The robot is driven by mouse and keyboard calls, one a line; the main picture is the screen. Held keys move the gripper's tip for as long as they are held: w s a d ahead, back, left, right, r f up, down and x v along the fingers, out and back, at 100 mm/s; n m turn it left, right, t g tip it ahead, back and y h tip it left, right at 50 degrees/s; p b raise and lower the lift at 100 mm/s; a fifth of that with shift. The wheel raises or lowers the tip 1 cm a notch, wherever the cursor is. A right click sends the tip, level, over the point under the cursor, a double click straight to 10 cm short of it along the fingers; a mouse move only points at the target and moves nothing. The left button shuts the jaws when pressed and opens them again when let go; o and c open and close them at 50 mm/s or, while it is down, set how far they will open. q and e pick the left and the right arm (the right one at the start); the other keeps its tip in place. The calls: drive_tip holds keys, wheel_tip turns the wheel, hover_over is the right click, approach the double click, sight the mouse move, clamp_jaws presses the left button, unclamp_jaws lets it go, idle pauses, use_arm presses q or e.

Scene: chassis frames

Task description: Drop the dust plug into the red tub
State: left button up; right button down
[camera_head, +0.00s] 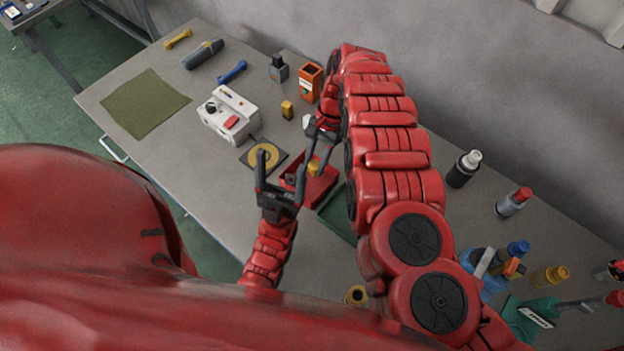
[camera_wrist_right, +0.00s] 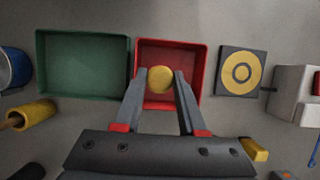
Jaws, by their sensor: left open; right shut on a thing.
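The dust plug is a small yellow round piece (camera_head: 314,167), also seen in the right wrist view (camera_wrist_right: 160,79) between the two fingertips. My right gripper (camera_head: 316,158) is shut on it, and it also shows in the right wrist view (camera_wrist_right: 161,84). The plug is over the red tub (camera_head: 322,188), and in the right wrist view it appears in front of the tub's open inside (camera_wrist_right: 187,57). The exact height above the tub's floor cannot be told. My left gripper (camera_head: 283,164) is open and empty, at the tub's left side in the head view.
A green tub (camera_wrist_right: 82,62) stands beside the red one. A dark square plate with a yellow ring (camera_head: 264,154) and a white box (camera_head: 230,116) lie on the other side. Bottles (camera_head: 463,168) and tools (camera_head: 535,318) stand to the right. The bench's left front is clear.

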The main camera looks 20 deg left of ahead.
wheel_tip(320, 180, down, 4)
drive_tip(key=shift+r+b, duration=0.15)
drive_tip(key=shift+b, duration=0.85)
drive_tip(key=shift+w+f, duration=0.1)
drive_tip(key=shift+f, duration=0.25)
drive_tip(key=shift+r, duration=0.1)
drive_tip(key=shift+c, duration=2)
unclamp_jaws()
